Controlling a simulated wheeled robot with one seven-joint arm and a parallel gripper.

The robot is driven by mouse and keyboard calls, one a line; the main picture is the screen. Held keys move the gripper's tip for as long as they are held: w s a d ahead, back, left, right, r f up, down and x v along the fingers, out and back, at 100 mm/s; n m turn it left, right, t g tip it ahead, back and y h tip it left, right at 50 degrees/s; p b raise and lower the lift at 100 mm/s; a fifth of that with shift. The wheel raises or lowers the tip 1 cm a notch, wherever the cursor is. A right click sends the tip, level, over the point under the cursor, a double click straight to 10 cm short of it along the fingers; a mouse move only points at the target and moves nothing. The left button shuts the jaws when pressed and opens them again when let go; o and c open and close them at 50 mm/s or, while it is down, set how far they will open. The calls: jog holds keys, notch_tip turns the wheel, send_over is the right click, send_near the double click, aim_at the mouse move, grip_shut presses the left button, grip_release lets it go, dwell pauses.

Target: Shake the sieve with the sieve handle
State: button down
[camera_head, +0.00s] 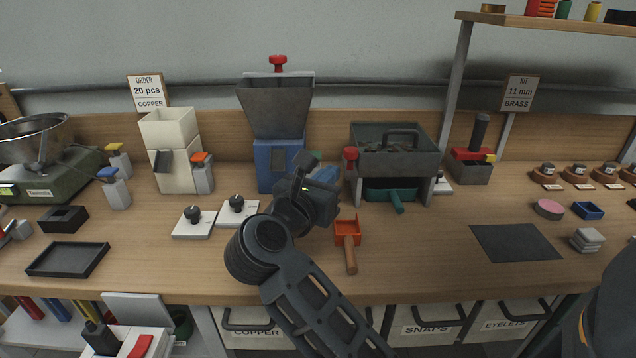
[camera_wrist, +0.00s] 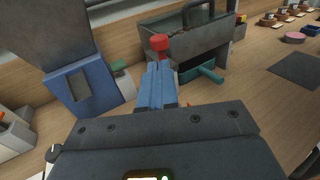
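The sieve is a grey open-topped box (camera_head: 421,163) on legs, right of centre. Its dark arched handle (camera_head: 403,133) stands over the top, and dark pieces lie inside. In the wrist view the sieve box (camera_wrist: 204,40) is ahead, with the handle (camera_wrist: 209,8) cut by the top edge. A red knob (camera_wrist: 159,42) is at its left front corner. My gripper (camera_wrist: 156,84) has its blue fingers side by side with no visible gap, empty. It is in front and left of the sieve, below the handle and apart from it.
A teal scoop (camera_head: 397,201) sits under the sieve. An orange scoop (camera_head: 347,236) lies in front on the bench. A blue-based hopper (camera_head: 275,112) stands to the left. A red-and-black press (camera_head: 472,160) stands to the right. A dark mat (camera_head: 515,243) lies at the right front.

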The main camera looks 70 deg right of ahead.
aim_at(349, 155)
jog(key=d, duration=0.4)
jog(key=d+p, duration=0.1)
jog(key=d, duration=0.2)
jog(key=shift+s+f, duration=0.2)
jog(key=shift+s, duration=0.1)
jog(key=shift+d, duration=0.1)
jog(key=w+d, duration=0.2)
jog(key=d, duration=0.3)
jog(key=shift+w+d, duration=0.25)
